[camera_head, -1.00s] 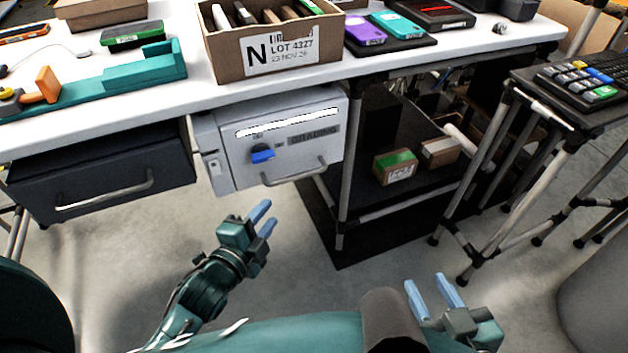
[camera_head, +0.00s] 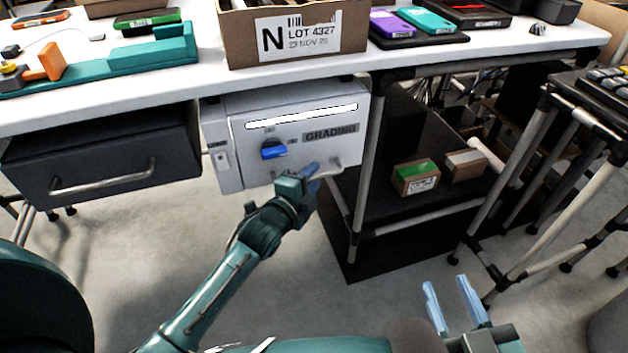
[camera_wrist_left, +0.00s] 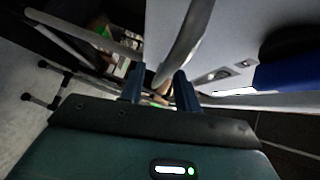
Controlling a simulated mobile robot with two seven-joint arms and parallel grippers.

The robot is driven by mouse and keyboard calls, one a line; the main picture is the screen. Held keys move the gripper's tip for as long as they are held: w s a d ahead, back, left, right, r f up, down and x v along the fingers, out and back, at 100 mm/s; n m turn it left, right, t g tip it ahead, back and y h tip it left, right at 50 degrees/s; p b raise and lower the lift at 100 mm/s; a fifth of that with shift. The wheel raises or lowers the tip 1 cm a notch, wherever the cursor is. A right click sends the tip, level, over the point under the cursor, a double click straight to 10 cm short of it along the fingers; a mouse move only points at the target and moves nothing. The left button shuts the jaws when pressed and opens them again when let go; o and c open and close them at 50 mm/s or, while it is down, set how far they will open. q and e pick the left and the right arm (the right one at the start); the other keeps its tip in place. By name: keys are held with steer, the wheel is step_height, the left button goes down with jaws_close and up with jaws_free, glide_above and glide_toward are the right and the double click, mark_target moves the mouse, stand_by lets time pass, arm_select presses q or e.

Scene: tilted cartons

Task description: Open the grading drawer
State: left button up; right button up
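The grading drawer (camera_head: 238,172) is a light grey unit under the worktable, with a GRADING label (camera_head: 330,133), a blue knob (camera_head: 273,150) and a curved metal handle (camera_head: 330,172). My left gripper (camera_head: 312,171) is at this handle, its fingers partly overlapping it. In the left wrist view the two dark fingers stand apart, and the handle (camera_wrist_left: 190,42) curves down toward the gap between them (camera_wrist_left: 160,90). I cannot tell whether they touch it. The blue knob (camera_wrist_left: 288,75) shows at the right there. My right gripper (camera_head: 447,283) is open and empty, low over the floor.
A dark drawer (camera_head: 100,160) with its own handle hangs to the left. A lot carton (camera_head: 345,40) stands on the white table (camera_head: 200,84) above. Small cartons (camera_head: 415,178) lie on a black lower shelf to the right. The floor in front is clear.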

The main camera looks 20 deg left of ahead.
arm_select(q)
steer(key=shift+w+d, duration=0.15)
steer(key=shift+w, duration=0.45)
jaws_close()
